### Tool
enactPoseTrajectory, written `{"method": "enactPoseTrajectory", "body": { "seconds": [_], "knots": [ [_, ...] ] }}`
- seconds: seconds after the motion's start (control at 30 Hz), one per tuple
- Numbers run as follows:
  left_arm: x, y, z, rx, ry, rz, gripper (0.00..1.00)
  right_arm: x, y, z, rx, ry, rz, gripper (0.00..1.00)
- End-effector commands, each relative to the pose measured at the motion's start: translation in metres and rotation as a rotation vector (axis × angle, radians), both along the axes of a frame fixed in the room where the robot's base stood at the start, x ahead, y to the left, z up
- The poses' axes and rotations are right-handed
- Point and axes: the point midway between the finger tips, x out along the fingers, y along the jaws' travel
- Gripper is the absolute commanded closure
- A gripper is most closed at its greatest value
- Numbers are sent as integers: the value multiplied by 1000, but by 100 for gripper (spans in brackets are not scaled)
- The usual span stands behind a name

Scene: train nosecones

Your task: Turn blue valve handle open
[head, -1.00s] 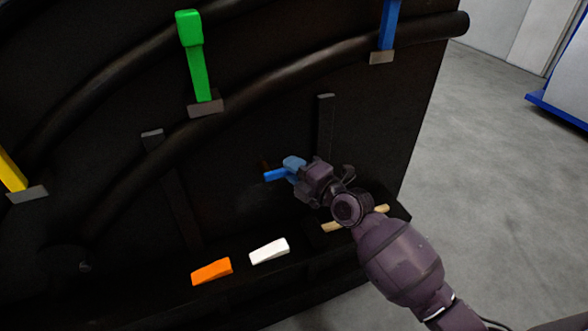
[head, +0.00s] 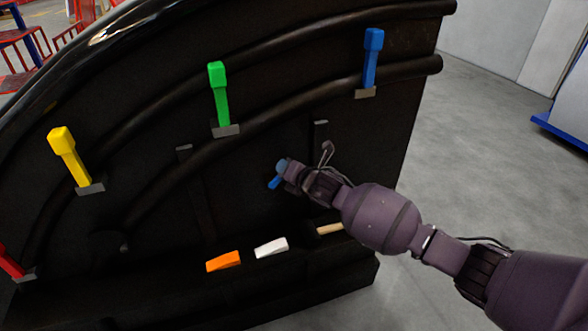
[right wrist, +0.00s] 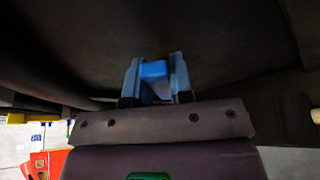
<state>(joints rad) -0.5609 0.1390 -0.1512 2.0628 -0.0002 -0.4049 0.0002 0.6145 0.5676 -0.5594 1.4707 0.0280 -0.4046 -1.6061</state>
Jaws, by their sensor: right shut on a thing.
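The blue valve handle (head: 274,183) is on the dark panel, low and right of its middle. Its visible end points down and slightly left in the head view. My right gripper (head: 282,167) reaches in from the right and is shut on the handle. In the right wrist view, part of the blue handle (right wrist: 153,70) shows between the two bluish fingers of my right gripper (right wrist: 156,78). The gripper hides the rest of the handle and its pivot. My left gripper is not in view.
Yellow (head: 66,154), green (head: 220,97) and blue (head: 371,58) levers stand on the panel above, with a red one (head: 11,263) at lower left. Orange (head: 223,261) and white (head: 271,247) blocks and a tan bar (head: 329,229) lie along the lower ledge. Grey floor (head: 480,140) is clear at right.

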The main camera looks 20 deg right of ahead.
Motion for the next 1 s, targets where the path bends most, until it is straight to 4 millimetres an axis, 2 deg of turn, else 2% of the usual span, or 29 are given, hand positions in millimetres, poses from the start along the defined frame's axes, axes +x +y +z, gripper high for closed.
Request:
{"method": "enactPoseTrajectory", "body": {
  "seconds": [0.03, 0.33, 0.47, 0.7, 1.0],
  "knots": [
    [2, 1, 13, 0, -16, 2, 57, 0, 2, 13, -51, -9, -1, 100],
    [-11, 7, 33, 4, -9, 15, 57, 0, 17, 21, -333, -16, -2, 100],
    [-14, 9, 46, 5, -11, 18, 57, 0, 23, 21, -449, -16, -3, 100],
    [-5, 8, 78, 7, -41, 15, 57, -1, 33, 19, -625, -20, -1, 100],
    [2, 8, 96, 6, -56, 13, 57, -2, 41, 16, -750, -22, 0, 100]
  ]
}}
